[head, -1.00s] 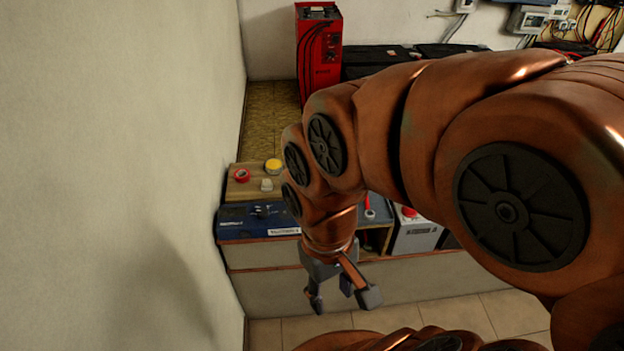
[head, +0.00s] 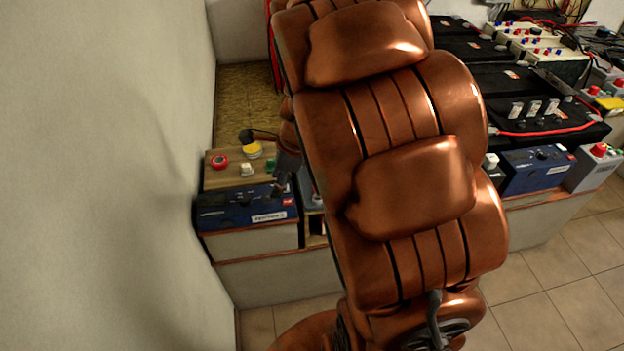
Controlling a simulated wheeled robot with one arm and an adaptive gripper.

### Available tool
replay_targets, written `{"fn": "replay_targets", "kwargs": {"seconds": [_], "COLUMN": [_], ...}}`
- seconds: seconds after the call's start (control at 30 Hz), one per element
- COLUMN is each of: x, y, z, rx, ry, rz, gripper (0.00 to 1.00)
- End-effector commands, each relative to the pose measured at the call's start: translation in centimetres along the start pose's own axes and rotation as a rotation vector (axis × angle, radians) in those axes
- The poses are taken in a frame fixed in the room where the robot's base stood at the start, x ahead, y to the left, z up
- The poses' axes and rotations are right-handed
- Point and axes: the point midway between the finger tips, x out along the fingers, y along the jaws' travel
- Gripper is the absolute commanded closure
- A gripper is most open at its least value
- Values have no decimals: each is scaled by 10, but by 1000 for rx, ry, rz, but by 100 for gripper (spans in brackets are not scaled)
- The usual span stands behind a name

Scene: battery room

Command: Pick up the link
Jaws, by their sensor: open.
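No piece can be told for certain as the link. Several small grey metal pieces (head: 534,108) lie on a black battery at the right in the head view and may be links. My gripper (head: 263,162) is partly hidden behind my arm, at the left end of the bench. Its dark fingers are spread apart, one near the yellow roll and the other over the blue battery's back edge. It looks empty.
A wooden board (head: 217,181) on the bench bears a red roll (head: 219,162), a yellow roll (head: 252,150), a small white piece (head: 246,170) and a green piece. A blue battery (head: 232,211) sits in front. A wall (head: 110,180) stands close at left.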

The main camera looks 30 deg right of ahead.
Motion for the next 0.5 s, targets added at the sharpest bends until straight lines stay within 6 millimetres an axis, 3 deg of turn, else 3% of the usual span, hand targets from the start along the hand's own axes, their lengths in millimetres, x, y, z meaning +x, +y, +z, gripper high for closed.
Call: {"fn": "replay_targets", "kwargs": {"seconds": [0.1, 0.2, 0.4, 0.5], "x": [27, 45, 73, 80], "y": [-52, -89, -143, -157], "z": [-26, -52, -100, -116], "rx": [367, 667, 1136, 1277], "ry": [-22, -47, -106, -130], "rz": [-76, -135, -229, -255], "gripper": [55, 55, 55, 55]}}
